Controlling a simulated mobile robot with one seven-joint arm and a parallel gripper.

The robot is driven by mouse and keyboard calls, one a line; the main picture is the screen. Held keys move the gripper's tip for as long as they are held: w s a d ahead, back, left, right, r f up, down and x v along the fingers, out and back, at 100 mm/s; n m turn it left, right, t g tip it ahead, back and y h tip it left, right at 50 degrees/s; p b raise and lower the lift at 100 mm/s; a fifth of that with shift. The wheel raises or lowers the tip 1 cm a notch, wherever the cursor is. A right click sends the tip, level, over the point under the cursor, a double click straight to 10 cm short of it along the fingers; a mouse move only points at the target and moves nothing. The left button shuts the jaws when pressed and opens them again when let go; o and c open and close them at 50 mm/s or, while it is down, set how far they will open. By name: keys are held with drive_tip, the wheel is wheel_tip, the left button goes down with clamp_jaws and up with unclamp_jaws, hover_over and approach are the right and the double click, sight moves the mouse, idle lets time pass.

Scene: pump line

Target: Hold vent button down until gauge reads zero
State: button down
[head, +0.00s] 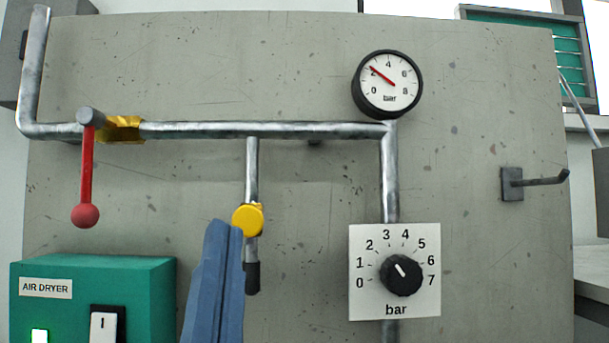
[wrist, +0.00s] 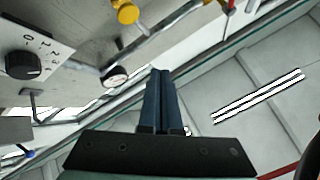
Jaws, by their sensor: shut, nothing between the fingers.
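The yellow vent button (head: 248,219) sits on a thin vertical pipe at the middle of the panel. It also shows at the top of the wrist view (wrist: 127,12). My gripper (head: 228,226) has its blue fingers together, with nothing between them. In the head view the fingertips overlap the button's lower left edge. In the wrist view the fingertips (wrist: 160,72) point well to the side of the button, apart from it. The round gauge (head: 387,98) has its red needle near 2 bar; it also shows small in the wrist view (wrist: 115,77).
A red lever (head: 87,175) hangs at the left above a green air dryer box (head: 140,285). A black pressure knob (head: 401,276) on a white dial plate is right of the button. A hook (head: 535,181) sticks out at the far right. The panel between is clear.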

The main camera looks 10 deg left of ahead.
sight(248, 221)
drive_tip(key=shift+s+a+r, duration=0.1)
drive_tip(key=shift+a+r, duration=0.1)
drive_tip(key=shift+r, duration=0.1)
drive_tip(key=shift+w, duration=0.2)
drive_tip(key=w+a, duration=0.2)
drive_tip(key=w, duration=0.6)
drive_tip(key=shift+a+b, duration=0.15)
drive_tip(key=shift+b, duration=0.25)
drive_tip(key=shift+w, duration=0.2)
idle(1.6)
drive_tip(key=shift+w+a, duration=0.1)
drive_tip(key=shift+w, duration=0.2)
